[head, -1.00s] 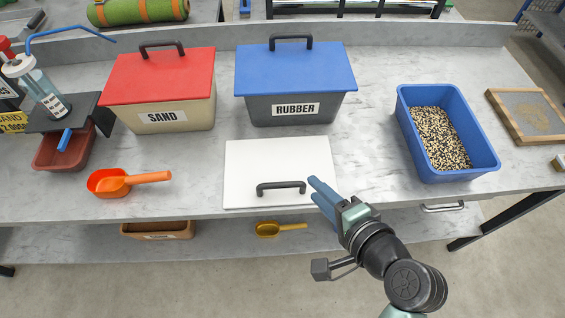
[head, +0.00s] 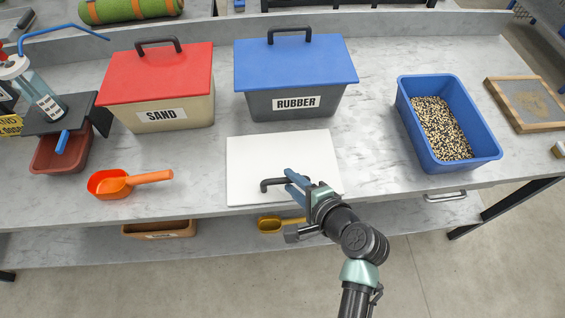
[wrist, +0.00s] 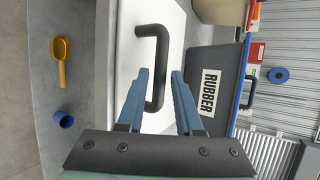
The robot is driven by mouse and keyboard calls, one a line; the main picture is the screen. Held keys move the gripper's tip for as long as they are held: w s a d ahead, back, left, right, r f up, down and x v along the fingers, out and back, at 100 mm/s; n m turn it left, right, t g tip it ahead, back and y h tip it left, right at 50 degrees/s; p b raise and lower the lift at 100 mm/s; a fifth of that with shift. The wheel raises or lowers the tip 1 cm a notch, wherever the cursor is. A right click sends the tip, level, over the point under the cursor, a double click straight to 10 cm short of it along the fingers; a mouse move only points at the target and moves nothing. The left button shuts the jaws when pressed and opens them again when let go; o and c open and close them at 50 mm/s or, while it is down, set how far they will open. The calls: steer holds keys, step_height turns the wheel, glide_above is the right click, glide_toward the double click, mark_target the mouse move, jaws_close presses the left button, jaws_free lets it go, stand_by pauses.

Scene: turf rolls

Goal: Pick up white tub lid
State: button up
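The white tub lid (head: 270,160) lies flat on the bench in front of the rubber tub, with a black bar handle (head: 270,184) near its front edge. My gripper (head: 292,181) is at the right end of that handle. In the wrist view my gripper (wrist: 160,84) is open, with one blue finger on each side of the handle (wrist: 158,60). The fingers look apart from the bar, and part of the white lid (wrist: 125,50) shows behind them. How far the fingertips reach below the bar is hard to tell.
Behind the lid stand the grey rubber tub (head: 295,103) with a blue lid and the sand tub (head: 162,112) with a red lid. A blue bin of granules (head: 408,112) is at right. An orange scoop (head: 112,186) lies left. The bench's front edge is close to the lid.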

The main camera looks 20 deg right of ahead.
steer(key=shift+x, duration=1.05)
jaws_close()
steer(key=shift+r, duration=0.2)
